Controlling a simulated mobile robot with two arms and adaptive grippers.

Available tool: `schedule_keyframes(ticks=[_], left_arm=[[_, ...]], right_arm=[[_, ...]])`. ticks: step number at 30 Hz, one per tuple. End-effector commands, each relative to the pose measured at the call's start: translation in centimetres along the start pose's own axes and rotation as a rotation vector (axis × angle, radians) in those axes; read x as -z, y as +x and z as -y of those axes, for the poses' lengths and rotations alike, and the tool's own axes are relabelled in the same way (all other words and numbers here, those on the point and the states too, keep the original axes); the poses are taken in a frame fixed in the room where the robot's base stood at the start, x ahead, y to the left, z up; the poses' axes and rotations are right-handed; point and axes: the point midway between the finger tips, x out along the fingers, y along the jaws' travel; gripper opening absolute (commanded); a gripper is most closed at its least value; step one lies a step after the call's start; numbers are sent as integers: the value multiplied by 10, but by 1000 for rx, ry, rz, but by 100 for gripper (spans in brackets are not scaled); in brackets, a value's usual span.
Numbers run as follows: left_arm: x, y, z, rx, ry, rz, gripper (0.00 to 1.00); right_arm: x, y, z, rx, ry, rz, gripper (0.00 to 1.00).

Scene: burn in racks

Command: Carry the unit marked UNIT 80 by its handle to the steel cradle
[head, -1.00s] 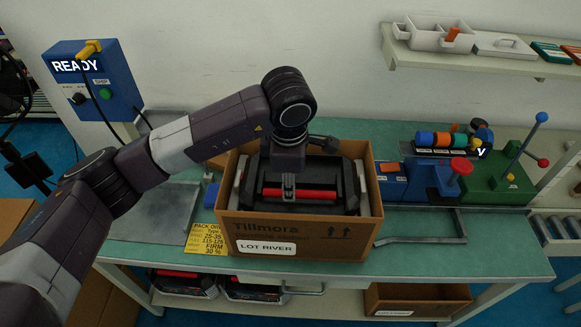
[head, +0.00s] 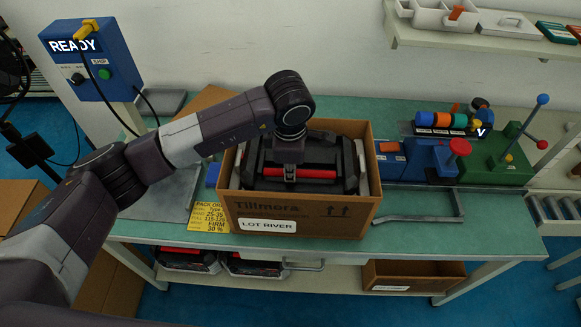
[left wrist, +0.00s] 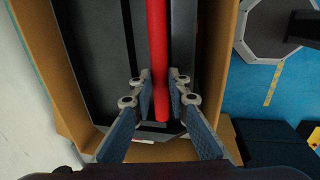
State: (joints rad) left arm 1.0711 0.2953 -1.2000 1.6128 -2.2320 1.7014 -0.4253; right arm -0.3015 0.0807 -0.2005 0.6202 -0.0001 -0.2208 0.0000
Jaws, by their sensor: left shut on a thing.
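A black unit with a red handle (head: 318,174) sits inside an open cardboard box (head: 300,213) labelled LOT RIVER on the green bench. No UNIT 80 marking is readable on it. My left gripper (head: 290,174) is shut on the handle from above. In the left wrist view its fingers (left wrist: 159,88) lie on both sides of the red handle (left wrist: 157,40). The unit is still down between the box walls. An angled grey metal frame (head: 425,218) lies on the bench right of the box; I cannot tell if it is the steel cradle. My right gripper is not in view.
A blue READY control box (head: 95,65) stands at the left by a grey plate (head: 160,205). Blue and green fixtures (head: 497,165) stand at the right. A wall shelf (head: 470,52) holds trays. More units (head: 185,258) and a carton (head: 412,275) are below.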

Motion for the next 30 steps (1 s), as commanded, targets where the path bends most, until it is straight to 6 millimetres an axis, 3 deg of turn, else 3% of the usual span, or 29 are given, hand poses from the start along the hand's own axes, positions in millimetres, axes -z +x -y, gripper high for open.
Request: schedule_keyframes(ticks=[2, 3, 7, 26, 27, 30], left_arm=[[0, 0, 0, -1, 0, 1, 0], [0, 0, 0, -1, 0, 1, 14], [0, -1, 0, -1, 0, 1, 1], [0, -17, -7, -5, 0, 2, 1], [0, -17, -7, -5, 0, 2, 12], [0, -16, -7, -5, 0, 2, 12]], right_arm=[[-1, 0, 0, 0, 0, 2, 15], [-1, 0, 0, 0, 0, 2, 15], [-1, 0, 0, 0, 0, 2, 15], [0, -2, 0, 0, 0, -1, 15], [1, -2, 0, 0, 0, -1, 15], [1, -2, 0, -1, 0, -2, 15]])
